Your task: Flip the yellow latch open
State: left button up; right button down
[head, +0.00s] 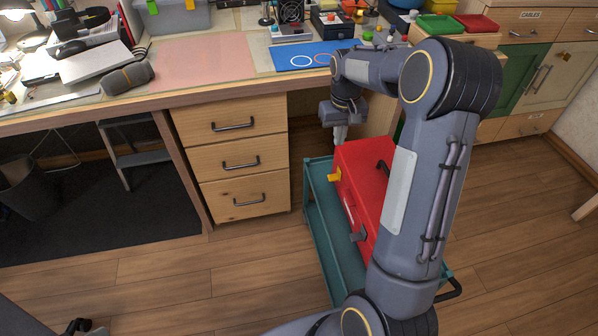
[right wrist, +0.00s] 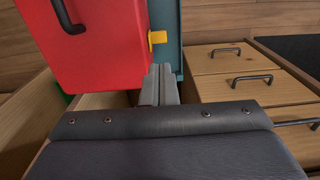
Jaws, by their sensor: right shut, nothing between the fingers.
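A red toolbox (head: 362,170) sits on a teal cart (head: 316,205). The yellow latch (head: 334,175) sticks out from the toolbox's left side near its far end. In the right wrist view, the yellow latch (right wrist: 157,38) shows at the edge of the red toolbox (right wrist: 90,45). My right gripper (head: 341,144) is just beyond the toolbox's far end, with its fingers pointing down. My left gripper is not in view.
A second, grey latch (head: 358,234) is on the toolbox's near part. A wooden drawer unit (head: 232,165) stands left of the cart. The desk (head: 150,99) runs behind, with a blue mat (head: 305,57) and several items. My right arm hides part of the toolbox.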

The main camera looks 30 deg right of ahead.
aim_at(331, 177)
jog(key=shift+w+a+f, duration=0.1)
jog(key=shift+w+f, duration=0.4)
jog(key=shift+w, duration=0.2)
notch_tip(331, 177, down, 14)
jog(key=b, duration=0.5)
